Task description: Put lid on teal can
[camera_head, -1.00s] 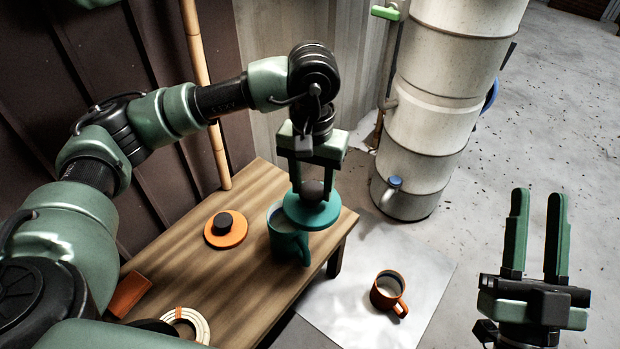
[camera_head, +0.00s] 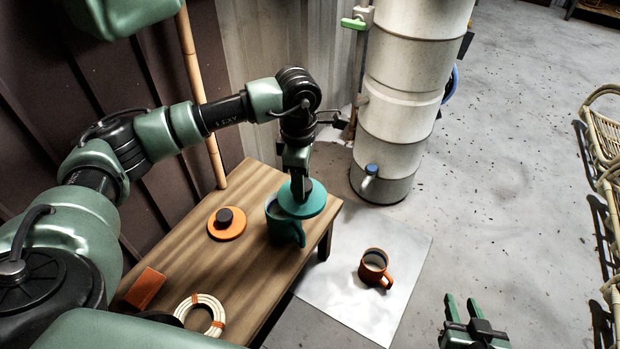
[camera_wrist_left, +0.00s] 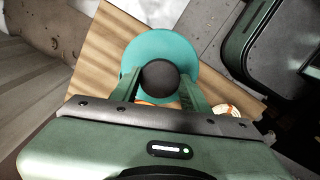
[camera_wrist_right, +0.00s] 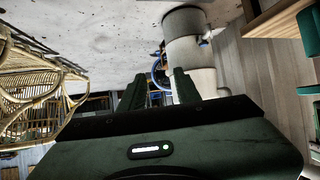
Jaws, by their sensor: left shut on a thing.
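The teal can (camera_head: 281,232), a mug-like vessel with a handle, stands on the wooden bench near its far right end. My left gripper (camera_head: 301,190) is shut on the dark knob (camera_wrist_left: 160,78) of the round teal lid (camera_head: 314,203). The lid is over the can's right part and covers some of its opening; the left of the opening shows. I cannot tell whether lid and rim touch. In the left wrist view the lid (camera_wrist_left: 185,52) hides the can. My right gripper (camera_head: 462,309) is empty, its fingers apart, at the lower right.
An orange lid (camera_head: 224,231) with a dark knob, a pale ring (camera_head: 190,303) and an orange block (camera_head: 146,287) lie on the bench (camera_head: 240,270). An orange mug (camera_head: 373,264) stands on a white sheet (camera_head: 345,300) on the floor. A pale barrel column (camera_head: 405,100) rises behind.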

